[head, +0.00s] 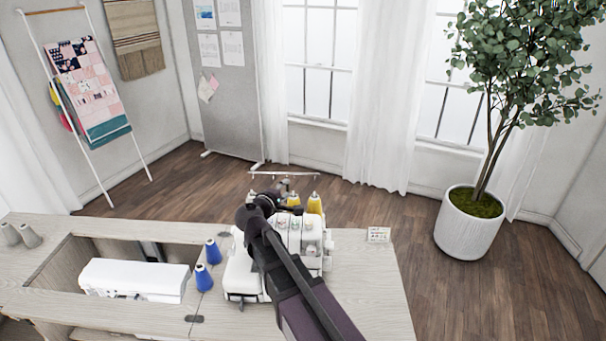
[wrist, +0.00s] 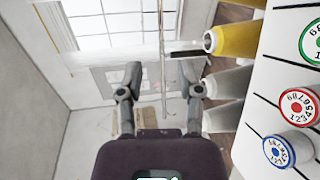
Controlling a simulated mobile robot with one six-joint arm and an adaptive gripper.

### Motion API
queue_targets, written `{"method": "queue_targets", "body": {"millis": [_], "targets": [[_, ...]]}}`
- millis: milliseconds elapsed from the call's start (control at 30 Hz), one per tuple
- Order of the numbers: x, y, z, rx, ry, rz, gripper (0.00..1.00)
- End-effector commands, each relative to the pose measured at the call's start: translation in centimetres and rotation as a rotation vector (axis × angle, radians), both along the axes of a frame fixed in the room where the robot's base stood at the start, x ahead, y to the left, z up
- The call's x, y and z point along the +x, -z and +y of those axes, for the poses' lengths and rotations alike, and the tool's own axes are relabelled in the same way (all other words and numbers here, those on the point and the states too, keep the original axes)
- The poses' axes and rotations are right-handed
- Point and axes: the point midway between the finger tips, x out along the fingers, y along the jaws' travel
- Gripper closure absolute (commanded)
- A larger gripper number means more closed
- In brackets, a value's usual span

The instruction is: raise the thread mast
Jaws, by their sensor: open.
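A white serger (head: 314,262) stands on the cabinet top, partly hidden behind my arm. Its thread mast (head: 296,174) shows as a thin bar with small hooks behind the machine, just above the thread cones. In the wrist view the mast (wrist: 163,50) is a thin pale rod running up the picture between my fingertips. My gripper (wrist: 160,72) is open and empty, with one finger on each side of the rod in the picture. I cannot tell how far beyond the fingertips the rod lies. In the head view my gripper (head: 270,193) is at the back of the serger, below the mast.
A yellow thread cone (head: 315,204) stands close to my gripper; grey cones (wrist: 228,82) also show beside it. Coloured dials (wrist: 298,104) are on the serger's face. Two blue spools (head: 204,277) stand left of the serger. A small card (head: 378,235) lies right; the cabinet top there is clear.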

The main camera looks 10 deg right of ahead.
Motion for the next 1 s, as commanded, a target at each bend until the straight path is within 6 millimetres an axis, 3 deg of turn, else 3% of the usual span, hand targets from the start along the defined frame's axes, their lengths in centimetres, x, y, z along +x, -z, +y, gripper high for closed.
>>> {"method": "queue_targets", "body": {"millis": [467, 1000], "targets": [[0.9, 0.2, -0.5, 0.001, 0.001, 0.000, 0.53], [6.9, 1.6, -4.5, 0.001, 0.001, 0.000, 0.53]]}}
